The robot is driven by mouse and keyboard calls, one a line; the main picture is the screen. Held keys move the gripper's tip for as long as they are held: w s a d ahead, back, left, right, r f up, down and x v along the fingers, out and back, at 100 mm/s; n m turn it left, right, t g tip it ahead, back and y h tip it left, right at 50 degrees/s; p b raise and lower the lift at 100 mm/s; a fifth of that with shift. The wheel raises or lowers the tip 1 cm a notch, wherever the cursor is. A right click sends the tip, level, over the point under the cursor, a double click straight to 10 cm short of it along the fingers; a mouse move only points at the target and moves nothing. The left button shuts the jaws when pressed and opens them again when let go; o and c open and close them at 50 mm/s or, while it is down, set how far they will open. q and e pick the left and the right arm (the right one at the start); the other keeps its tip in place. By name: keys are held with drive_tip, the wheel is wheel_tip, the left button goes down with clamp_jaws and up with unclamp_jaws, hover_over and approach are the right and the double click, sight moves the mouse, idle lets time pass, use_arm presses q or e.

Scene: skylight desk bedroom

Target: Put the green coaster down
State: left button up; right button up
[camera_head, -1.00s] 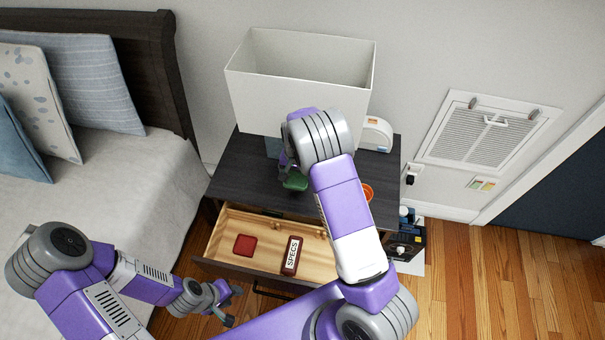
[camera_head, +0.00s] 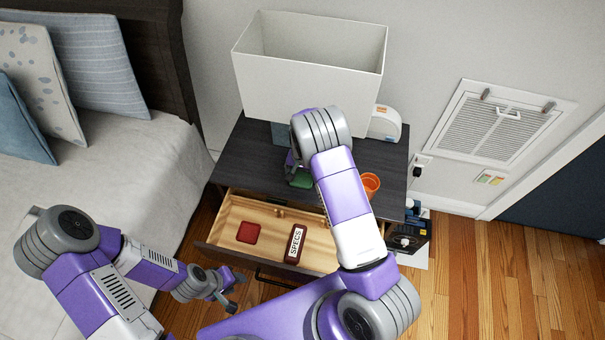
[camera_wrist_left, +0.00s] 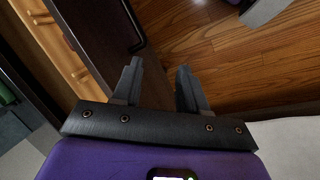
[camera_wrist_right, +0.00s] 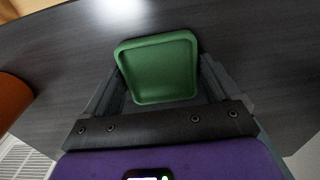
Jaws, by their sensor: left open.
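The green coaster (camera_wrist_right: 160,70) is square with a raised rim. It sits between the two fingers of my right gripper (camera_wrist_right: 162,78), which are close against its opposite sides. In the head view the coaster (camera_head: 301,181) is over the front part of the dark nightstand top (camera_head: 240,160), partly hidden by my right arm. I cannot tell whether it touches the top. My left gripper (camera_wrist_left: 157,85) is open and empty, low in front of the nightstand; it also shows in the head view (camera_head: 234,290).
The open drawer (camera_head: 222,215) holds a red square coaster (camera_head: 248,232) and a case marked SPECS (camera_head: 295,244). An orange cup (camera_head: 370,183) stands right of my right arm. A lamp (camera_head: 305,75) and a white device (camera_head: 385,123) stand at the back.

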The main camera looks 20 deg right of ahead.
sight(302, 178)
drive_tip(key=shift+o, duration=0.6)
drive_tip(key=shift+r, duration=0.2)
drive_tip(key=shift+r+p, duration=0.3)
drive_tip(key=shift+r, duration=0.05)
wheel_tip(302, 178, up, 11)
drive_tip(key=p, duration=0.2)
drive_tip(key=shift+r, duration=0.2)
